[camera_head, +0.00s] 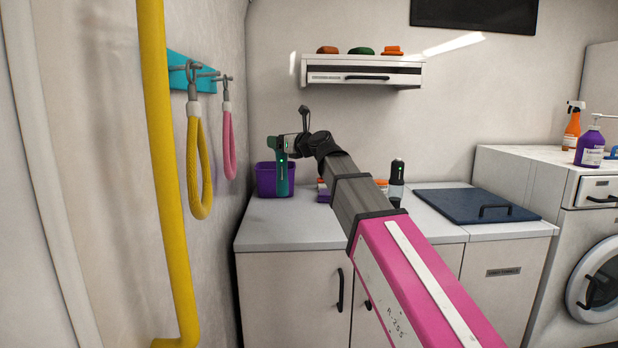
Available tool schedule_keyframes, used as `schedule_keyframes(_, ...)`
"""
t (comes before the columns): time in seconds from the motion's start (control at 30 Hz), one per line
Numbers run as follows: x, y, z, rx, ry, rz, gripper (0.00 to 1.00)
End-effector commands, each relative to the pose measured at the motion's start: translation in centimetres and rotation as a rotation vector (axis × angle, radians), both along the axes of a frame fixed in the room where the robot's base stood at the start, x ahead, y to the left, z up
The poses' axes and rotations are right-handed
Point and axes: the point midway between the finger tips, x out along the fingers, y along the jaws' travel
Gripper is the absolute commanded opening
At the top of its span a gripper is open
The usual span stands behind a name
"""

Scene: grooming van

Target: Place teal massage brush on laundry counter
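My gripper (280,165) is at the far end of my arm, above the back left of the white cabinet counter, in front of a purple bin. A tall teal part with small green lights shows there. I cannot tell whether it belongs to my gripper or is a held thing. The fingertips are not clear. I cannot single out a teal massage brush; a dark green brush-like item (361,51) sits in the middle of the wall shelf. The laundry counter (515,157) is the white top over the round-doored washer at the right, well apart from my gripper.
The purple bin (264,179), a dark bottle (397,172) and a dark blue lid panel (470,205) are on the cabinet counter (285,230). Orange spray (572,130) and purple pump (590,148) bottles stand on the laundry counter. A yellow pole (165,150) rises at left.

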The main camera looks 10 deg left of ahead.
Motion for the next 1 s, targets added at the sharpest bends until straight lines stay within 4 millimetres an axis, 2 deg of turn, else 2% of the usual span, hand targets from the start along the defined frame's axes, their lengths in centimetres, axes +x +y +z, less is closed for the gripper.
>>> schedule_keyframes(0.03,1.2,-0.2,-0.6,0.001,0.003,-0.001,0.17)
schedule_keyframes(0.3,6.0,-1.8,-3.6,0.000,0.004,-0.001,0.17)
schedule_keyframes(0.5,8.4,-2.6,-5.1,0.001,0.002,-0.001,0.17)
schedule_keyframes(0.73,8.7,-2.8,-6.1,0.001,0.001,0.000,0.17)
schedule_keyframes(1.0,8.7,-2.8,-9.3,0.001,0.002,0.001,0.17)
